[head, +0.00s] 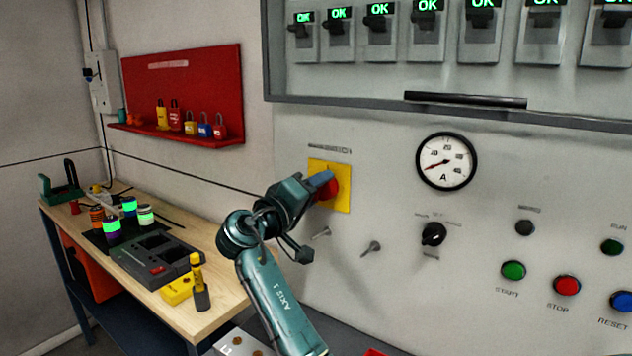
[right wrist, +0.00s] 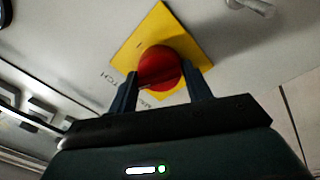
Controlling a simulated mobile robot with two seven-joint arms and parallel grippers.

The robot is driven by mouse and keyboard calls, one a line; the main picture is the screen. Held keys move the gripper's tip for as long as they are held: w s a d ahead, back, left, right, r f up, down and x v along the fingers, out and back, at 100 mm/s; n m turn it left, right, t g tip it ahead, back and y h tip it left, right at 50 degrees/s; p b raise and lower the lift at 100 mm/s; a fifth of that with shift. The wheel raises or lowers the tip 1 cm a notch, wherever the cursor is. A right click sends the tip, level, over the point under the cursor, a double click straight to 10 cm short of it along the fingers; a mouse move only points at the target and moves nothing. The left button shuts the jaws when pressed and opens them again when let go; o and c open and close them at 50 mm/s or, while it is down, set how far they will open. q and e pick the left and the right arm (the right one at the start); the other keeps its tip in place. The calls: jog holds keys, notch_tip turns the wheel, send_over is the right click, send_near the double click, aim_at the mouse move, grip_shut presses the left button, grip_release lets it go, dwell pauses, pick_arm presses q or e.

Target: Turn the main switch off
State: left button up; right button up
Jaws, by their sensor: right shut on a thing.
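The main switch is a red rotary knob (head: 331,190) on a square yellow plate (head: 343,171) on the grey cabinet front. The red knob (right wrist: 160,68) and the yellow plate (right wrist: 150,30) also show in the right wrist view. My right gripper (head: 322,184) is at the knob, its fingers (right wrist: 163,84) one on each side of it, shut on it. The gripper hides part of the knob, and I cannot tell the switch's position. My left gripper is in neither view.
A round ammeter (head: 446,162), a black selector (head: 433,234) and push buttons (head: 567,285) are right of the switch. Two small keys or levers (head: 371,248) protrude below it. A workbench (head: 225,298) with tools stands left, under a red padlock board (head: 200,75).

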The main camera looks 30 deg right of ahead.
pick_arm(q)
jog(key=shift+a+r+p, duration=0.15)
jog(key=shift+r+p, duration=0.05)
jog(key=shift+p, duration=0.55)
pick_arm(e)
jog(key=n, duration=0.4)
jog(key=shift+f+t, duration=0.15)
jog(key=shift+t, duration=0.15)
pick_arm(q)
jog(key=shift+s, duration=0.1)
pick_arm(e)
jog(key=shift+f+n, duration=0.1)
jog(key=shift+n, duration=0.3)
jog(key=o, duration=0.9)
jog(key=shift+a, duration=0.1)
